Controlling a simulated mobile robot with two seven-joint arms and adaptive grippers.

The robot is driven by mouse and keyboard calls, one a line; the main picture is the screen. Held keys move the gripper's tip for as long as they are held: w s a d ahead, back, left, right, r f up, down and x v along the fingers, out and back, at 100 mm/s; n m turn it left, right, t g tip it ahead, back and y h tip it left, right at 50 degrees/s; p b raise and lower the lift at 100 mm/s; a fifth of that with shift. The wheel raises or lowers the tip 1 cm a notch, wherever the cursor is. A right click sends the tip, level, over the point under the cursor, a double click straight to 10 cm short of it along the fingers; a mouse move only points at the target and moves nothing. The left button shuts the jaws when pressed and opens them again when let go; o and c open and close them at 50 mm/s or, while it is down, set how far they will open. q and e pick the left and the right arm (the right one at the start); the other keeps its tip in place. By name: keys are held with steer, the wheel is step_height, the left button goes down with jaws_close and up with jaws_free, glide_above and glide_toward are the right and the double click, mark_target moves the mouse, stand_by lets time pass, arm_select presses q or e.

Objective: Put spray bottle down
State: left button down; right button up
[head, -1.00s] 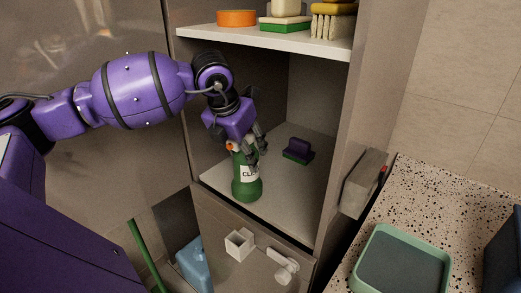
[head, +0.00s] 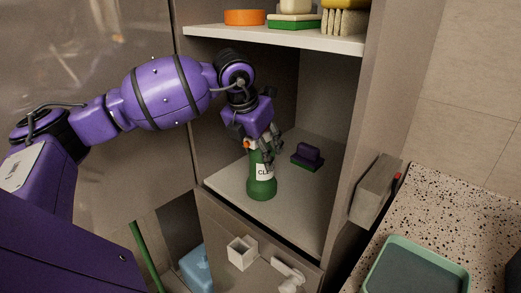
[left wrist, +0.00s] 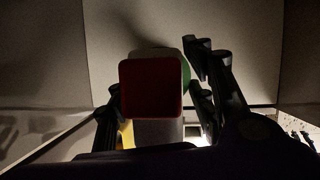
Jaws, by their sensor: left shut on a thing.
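The green spray bottle (head: 262,183) with a white label is upright at the front of the lower cabinet shelf (head: 291,215). Its base looks at or very near the shelf surface; I cannot tell for sure whether it touches. My left gripper (head: 264,149) is shut on the bottle's upper part, coming from above and behind the label. In the left wrist view the red end of the spray head (left wrist: 150,88) sits between the dark fingers, with a little green beside it. My right gripper is not in view.
A purple and green brush or sponge (head: 308,155) lies farther back on the same shelf. The upper shelf (head: 280,38) holds an orange dish (head: 246,17) and brushes. A speckled counter (head: 440,210) with a green tray (head: 415,266) stands at right. The shelf is otherwise clear.

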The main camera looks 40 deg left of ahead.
arm_select(q)
steer(key=c, duration=1.2)
jaws_free()
steer(key=shift+f, duration=0.15)
steer(key=o, duration=0.4)
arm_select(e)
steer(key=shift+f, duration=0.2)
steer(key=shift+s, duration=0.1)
arm_select(q)
steer(key=p+v, duration=0.1)
steer(key=v, duration=0.2)
steer(key=shift+r+p, duration=0.3)
steer(key=shift+r, duration=0.15)
steer(key=s+p, duration=0.1)
steer(key=s, duration=0.3)
steer(key=s+p, duration=0.2)
steer(key=s, duration=0.2)
steer(key=s+p, duration=0.2)
steer(key=s, duration=0.2)
steer(key=shift+d+f, duration=0.3)
steer(key=shift+d, duration=0.1)
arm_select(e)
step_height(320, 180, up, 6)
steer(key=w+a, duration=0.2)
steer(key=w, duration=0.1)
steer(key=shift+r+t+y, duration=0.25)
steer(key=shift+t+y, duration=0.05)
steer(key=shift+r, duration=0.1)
